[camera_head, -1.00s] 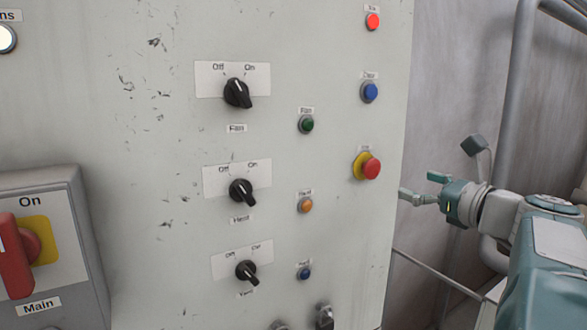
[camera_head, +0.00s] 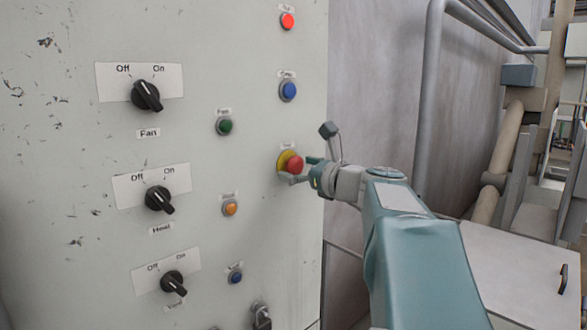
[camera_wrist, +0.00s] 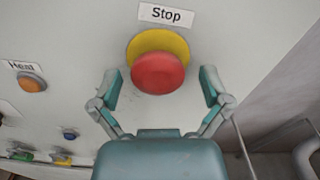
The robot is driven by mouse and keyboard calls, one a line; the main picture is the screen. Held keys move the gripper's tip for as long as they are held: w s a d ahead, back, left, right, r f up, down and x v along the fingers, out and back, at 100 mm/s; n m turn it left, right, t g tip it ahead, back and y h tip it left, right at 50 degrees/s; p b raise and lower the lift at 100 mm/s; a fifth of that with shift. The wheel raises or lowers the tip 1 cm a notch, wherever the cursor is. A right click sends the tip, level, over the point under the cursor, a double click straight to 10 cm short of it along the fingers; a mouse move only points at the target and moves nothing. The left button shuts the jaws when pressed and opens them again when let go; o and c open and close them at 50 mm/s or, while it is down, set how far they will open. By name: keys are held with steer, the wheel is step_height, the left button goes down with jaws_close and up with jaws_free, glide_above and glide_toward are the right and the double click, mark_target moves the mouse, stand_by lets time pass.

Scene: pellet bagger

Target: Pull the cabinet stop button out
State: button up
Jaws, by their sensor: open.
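The stop button is a red mushroom head (camera_head: 294,165) on a yellow collar (camera_head: 284,158), on the right part of the grey cabinet front (camera_head: 60,180). In the wrist view the red head (camera_wrist: 158,74) sits in front of the yellow collar (camera_wrist: 158,41), under a label reading Stop (camera_wrist: 166,15). My gripper (camera_wrist: 160,85) is open, with one finger on each side of the red head and a visible gap to each. In the head view my gripper (camera_head: 303,169) is right at the button and partly overlaps its lower edge.
A blue button (camera_head: 288,90) and a lit red one (camera_head: 288,21) are above. Green (camera_head: 224,125) and orange (camera_head: 230,207) buttons and black rotary knobs (camera_head: 146,96) are to the left. Grey pipes (camera_head: 430,110) and a pale box (camera_head: 520,265) stand to the right.

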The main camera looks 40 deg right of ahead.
steer(key=shift+a, duration=0.1)
steer(key=c, duration=1.3)
steer(key=shift+s, duration=0.55)
jaws_close()
steer(key=o, duration=1.3)
jaws_free()
steer(key=shift+s, duration=0.2)
steer(key=s+d, duration=0.1)
steer(key=s, duration=1)
steer(key=shift+s, duration=0.4)
steer(key=shift+f, duration=0.1)
